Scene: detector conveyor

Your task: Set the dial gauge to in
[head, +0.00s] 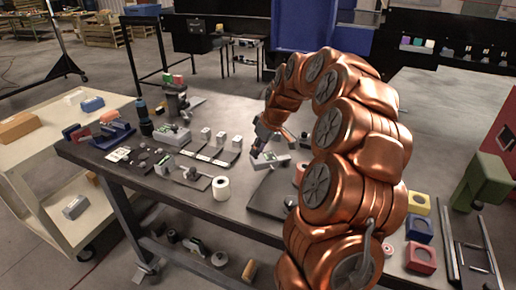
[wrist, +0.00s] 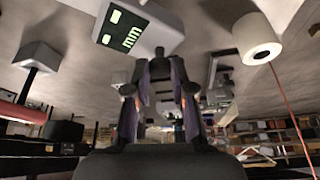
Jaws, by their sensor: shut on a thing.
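The dial gauge (wrist: 140,28) is at the top of the wrist view, a pale tilted housing with a dark display. The display shows "mm" in lit green, with another lit mark beside it. In the head view the gauge (head: 270,160) sits on the dark workbench near its middle. My gripper (wrist: 159,58) reaches to the gauge's lower edge and is shut on a small dark part between its fingertips. The fingers largely hide that part. In the head view my gripper (head: 260,146) is small and close above the gauge.
A white roll (head: 221,188) stands on the dark workbench (head: 235,215), and shows in the wrist view (wrist: 257,38). Several small pale blocks stand behind it. A cream cart (head: 40,205) is at left. Red and yellow blocks (head: 420,258) lie at right.

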